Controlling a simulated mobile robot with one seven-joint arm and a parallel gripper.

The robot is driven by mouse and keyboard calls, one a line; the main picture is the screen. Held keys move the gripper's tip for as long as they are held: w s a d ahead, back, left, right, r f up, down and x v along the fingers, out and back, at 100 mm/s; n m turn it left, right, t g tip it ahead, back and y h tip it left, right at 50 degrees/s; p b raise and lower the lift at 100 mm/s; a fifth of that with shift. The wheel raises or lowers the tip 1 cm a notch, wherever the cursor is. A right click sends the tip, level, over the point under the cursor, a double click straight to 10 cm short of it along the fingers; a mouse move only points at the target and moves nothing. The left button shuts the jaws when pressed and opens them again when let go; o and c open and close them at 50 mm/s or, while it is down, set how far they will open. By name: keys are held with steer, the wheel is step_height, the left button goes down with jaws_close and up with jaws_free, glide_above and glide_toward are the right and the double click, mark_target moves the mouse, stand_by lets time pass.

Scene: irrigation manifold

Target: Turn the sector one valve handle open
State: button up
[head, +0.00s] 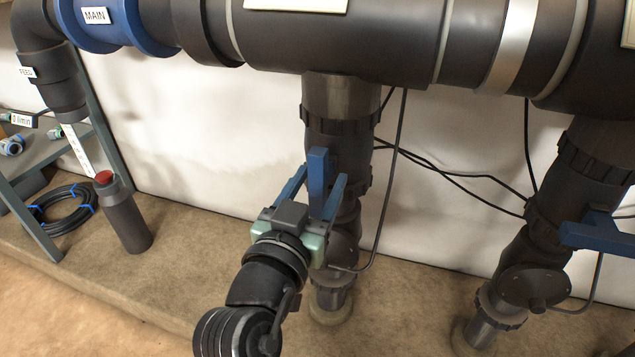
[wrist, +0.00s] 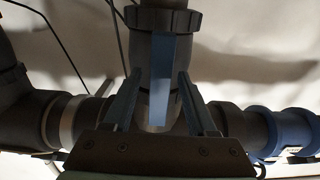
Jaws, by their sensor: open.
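A blue valve handle (head: 318,165) is on the middle downpipe (head: 335,100), and it also shows in the wrist view (wrist: 162,70). In the head view its long side looks upright, roughly along the pipe. My gripper (head: 322,178) is at this handle with its two blue fingers apart, one on each side. In the wrist view the fingers of my gripper (wrist: 159,78) flank the handle, with gaps visible on both sides. A second blue handle (head: 600,233) on the right downpipe sticks out sideways. No sector label is readable on either valve.
The thick main pipe (head: 390,45) runs across the top, with a blue MAIN collar (head: 100,25) at left. Thin black cables (head: 440,168) hang behind the downpipes. A red-topped grey cylinder (head: 125,215), a coiled hose (head: 62,208) and a shelf (head: 45,160) stand left.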

steer(key=p+v, duration=0.3)
steer(key=v, duration=1)
